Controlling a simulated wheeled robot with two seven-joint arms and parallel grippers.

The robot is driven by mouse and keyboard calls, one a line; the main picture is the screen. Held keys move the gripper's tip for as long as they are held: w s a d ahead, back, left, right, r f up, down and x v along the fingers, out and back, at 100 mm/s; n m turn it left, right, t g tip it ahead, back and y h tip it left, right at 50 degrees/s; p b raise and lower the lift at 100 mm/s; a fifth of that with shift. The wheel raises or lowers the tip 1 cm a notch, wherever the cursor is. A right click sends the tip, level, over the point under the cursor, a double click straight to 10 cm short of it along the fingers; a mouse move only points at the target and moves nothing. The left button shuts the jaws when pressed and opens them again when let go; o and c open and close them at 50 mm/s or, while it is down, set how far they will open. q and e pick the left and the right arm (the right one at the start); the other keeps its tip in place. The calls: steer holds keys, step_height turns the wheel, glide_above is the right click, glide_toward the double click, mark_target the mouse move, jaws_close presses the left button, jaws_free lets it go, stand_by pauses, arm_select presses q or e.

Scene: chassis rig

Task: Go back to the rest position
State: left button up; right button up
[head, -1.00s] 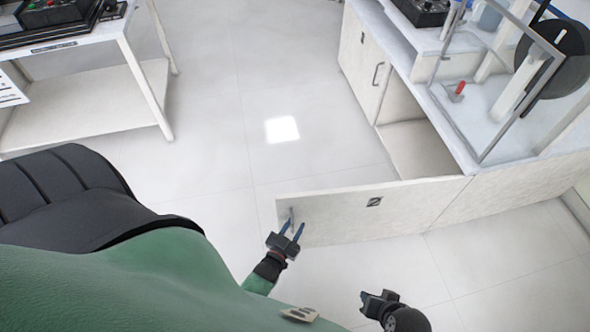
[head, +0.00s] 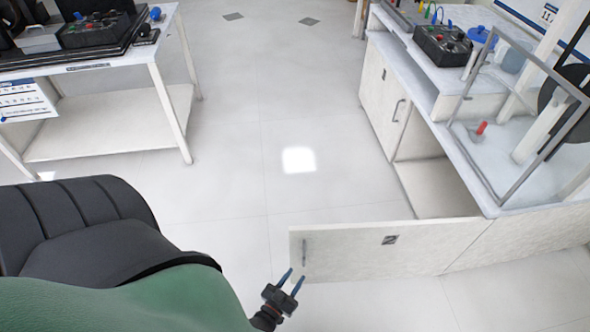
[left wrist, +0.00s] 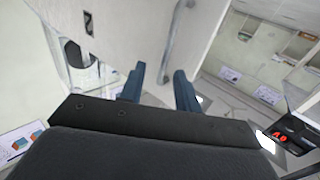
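My left gripper (head: 291,283) is at the bottom middle of the head view, just in front of the open cabinet door (head: 350,255). Its two blue fingers are apart with nothing between them; the left wrist view also shows the spread fingers (left wrist: 158,88). The door's vertical handle (head: 304,252) is slightly beyond the fingertips in the head view. In the left wrist view the handle (left wrist: 180,45) rises beyond the fingers, apart from them as far as I can tell. My right gripper is out of both current views.
The open cabinet (head: 438,185) stands under a white bench at the right, with a metal frame, red-handled part and black control box (head: 441,45) on top. A white table (head: 110,55) with equipment is at the left. The floor between is clear.

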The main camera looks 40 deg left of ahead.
arm_select(q)
steer(key=shift+f, duration=0.1)
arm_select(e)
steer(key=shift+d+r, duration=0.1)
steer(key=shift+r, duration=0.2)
